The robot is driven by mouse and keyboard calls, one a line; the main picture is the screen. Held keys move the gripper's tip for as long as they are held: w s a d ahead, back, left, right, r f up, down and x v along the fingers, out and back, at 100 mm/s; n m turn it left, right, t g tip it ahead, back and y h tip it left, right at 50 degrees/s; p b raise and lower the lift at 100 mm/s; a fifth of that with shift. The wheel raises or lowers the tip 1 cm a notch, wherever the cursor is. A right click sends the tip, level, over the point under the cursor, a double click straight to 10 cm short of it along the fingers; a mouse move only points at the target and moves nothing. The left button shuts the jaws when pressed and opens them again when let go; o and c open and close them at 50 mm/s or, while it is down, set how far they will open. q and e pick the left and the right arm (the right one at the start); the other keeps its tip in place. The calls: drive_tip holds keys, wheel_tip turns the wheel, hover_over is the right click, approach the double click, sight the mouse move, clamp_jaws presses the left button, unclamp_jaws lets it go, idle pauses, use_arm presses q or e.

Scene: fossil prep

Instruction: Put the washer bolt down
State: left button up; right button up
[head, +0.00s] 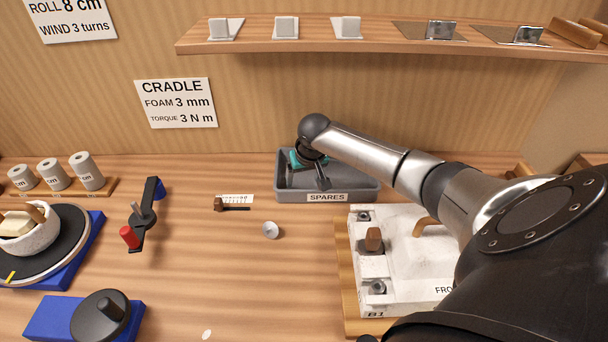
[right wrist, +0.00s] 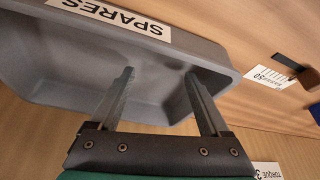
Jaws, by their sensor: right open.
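My right gripper (head: 320,178) is over the grey SPARES tray (head: 367,184), with its fingers pointing down into it. In the right wrist view the two fingers (right wrist: 158,78) are spread apart with nothing between them, in front of the bare inside of the tray (right wrist: 60,60). I cannot make out a washer bolt in the visible part of the tray; the arm and fingers hide some of it. A small round silver piece (head: 270,230) lies on the table left of the tray's front; I cannot tell whether it is the washer bolt. My left gripper is not in view.
A white block (head: 400,255) with bolts on a wooden base stands right of centre, partly under my right arm. A black tool with a red end (head: 130,237) and a blue stand with a black knob (head: 98,315) are at left. The table's front middle is mostly clear.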

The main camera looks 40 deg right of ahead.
drive_tip(key=shift+r, duration=0.1)
drive_tip(key=shift+r, duration=0.25)
drive_tip(key=p+v, duration=0.2)
drive_tip(key=v, duration=1)
drive_tip(key=shift+r, duration=0.3)
drive_tip(key=shift+w, duration=0.1)
